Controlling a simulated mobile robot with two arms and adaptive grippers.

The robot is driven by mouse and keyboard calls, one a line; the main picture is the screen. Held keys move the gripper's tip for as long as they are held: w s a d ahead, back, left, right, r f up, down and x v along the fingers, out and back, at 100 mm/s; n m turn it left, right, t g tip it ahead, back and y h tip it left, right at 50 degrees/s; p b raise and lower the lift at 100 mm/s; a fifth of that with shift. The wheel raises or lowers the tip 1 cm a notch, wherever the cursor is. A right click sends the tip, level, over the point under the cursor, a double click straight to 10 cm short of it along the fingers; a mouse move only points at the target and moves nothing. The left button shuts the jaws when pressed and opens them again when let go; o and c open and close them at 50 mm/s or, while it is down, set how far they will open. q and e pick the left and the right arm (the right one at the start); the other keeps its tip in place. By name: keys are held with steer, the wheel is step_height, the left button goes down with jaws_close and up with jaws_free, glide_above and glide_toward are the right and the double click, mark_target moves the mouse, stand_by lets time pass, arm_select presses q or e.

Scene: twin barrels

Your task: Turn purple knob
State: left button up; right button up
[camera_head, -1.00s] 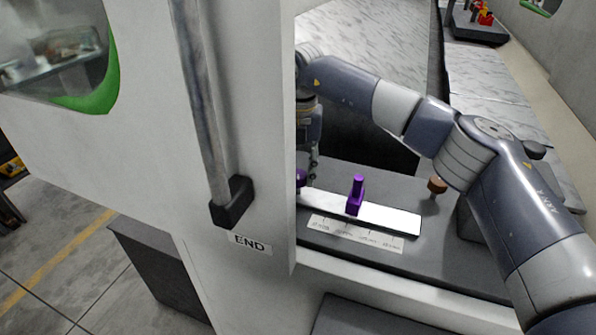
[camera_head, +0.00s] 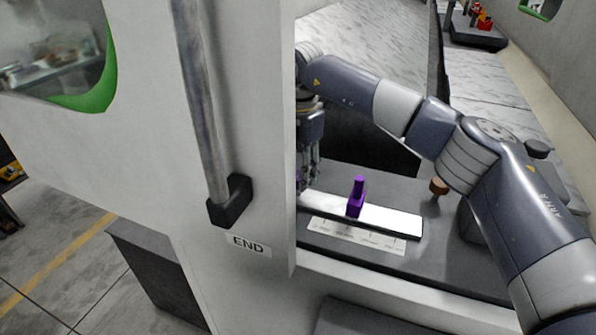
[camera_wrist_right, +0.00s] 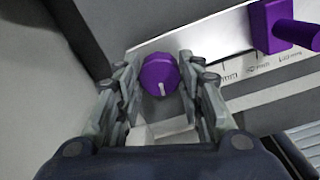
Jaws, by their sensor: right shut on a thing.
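The round purple knob (camera_wrist_right: 159,75) with a white pointer mark shows in the right wrist view, between the two fingers of my right gripper (camera_wrist_right: 160,82). The pointer faces toward the gripper's palm. My right gripper is shut on the knob, with a finger on each side. In the head view my right gripper (camera_head: 308,178) points down beside the white door post, and the knob is almost wholly hidden behind the fingers and post. A purple slider lever (camera_head: 356,197) stands upright on a white strip, right of the gripper; it also shows in the wrist view (camera_wrist_right: 274,27). My left gripper is not in view.
A white scale label (camera_head: 356,235) lies in front of the white strip (camera_head: 393,219). A brown knob (camera_head: 438,187) stands at the right of the dark panel.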

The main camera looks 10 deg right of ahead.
steer(key=shift+r, duration=0.1)
stand_by(0.3)
steer(key=o, duration=1.1)
step_height(320, 180, up, 12)
steer(key=shift+s+d+f, duration=0.1)
